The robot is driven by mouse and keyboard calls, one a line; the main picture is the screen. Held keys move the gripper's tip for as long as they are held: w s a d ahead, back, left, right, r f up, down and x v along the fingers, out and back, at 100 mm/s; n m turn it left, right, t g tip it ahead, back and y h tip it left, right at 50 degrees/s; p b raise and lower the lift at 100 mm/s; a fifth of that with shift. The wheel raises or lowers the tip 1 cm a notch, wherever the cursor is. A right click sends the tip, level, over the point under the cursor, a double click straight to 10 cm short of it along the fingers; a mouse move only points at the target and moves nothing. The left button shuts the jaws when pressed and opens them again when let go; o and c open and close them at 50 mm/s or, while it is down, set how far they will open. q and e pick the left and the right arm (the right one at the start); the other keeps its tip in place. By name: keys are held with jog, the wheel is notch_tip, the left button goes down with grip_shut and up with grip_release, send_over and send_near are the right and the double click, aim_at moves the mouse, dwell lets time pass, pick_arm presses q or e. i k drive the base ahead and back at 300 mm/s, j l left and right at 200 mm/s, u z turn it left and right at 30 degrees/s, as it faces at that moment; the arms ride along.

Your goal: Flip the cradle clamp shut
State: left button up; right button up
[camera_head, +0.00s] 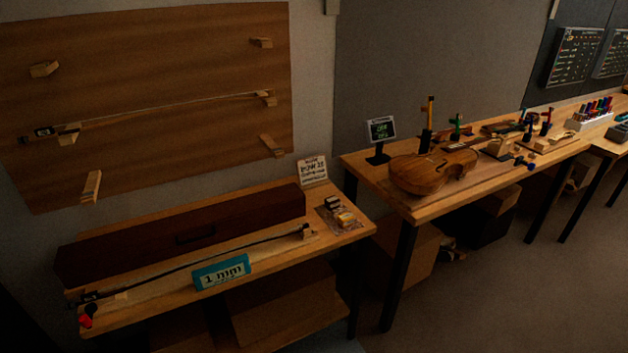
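A brown violin (430,170) lies on the right-hand workbench (400,204), its body toward the left and its neck pointing right. A light wooden block (499,148) sits by its neck and may be part of the cradle. Upright posts stand just behind the violin: one with an orange top (431,112) and one with a green top (457,123). A small blue-and-dark piece (524,163) lies near the bench's front edge. I cannot tell which part is the cradle clamp, nor whether it is open or shut. Neither of my grippers is in view.
A small display (382,131) stands at the bench's back left. A lower bench at left holds a long dark case (180,235), a bow (200,262) and a blue sign (221,272). Boxes (407,255) sit under the right bench. Grey floor (480,300) in front is clear.

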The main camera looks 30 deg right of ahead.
aim_at(85, 321)
jog(key=i+l+z, duration=0.1)
jog(key=l, duration=0.3)
jog(key=i+l+z, duration=0.1)
jog(key=i+l, duration=0.2)
jog(key=i+l+z, duration=0.1)
jog(key=l, duration=0.35)
jog(key=i+l+z, duration=0.1)
jog(key=i+l, duration=0.25)
jog(key=i, duration=0.15)
jog(key=i+l+z, duration=0.1)
jog(key=i+l, duration=0.15)
jog(key=i, duration=0.25)
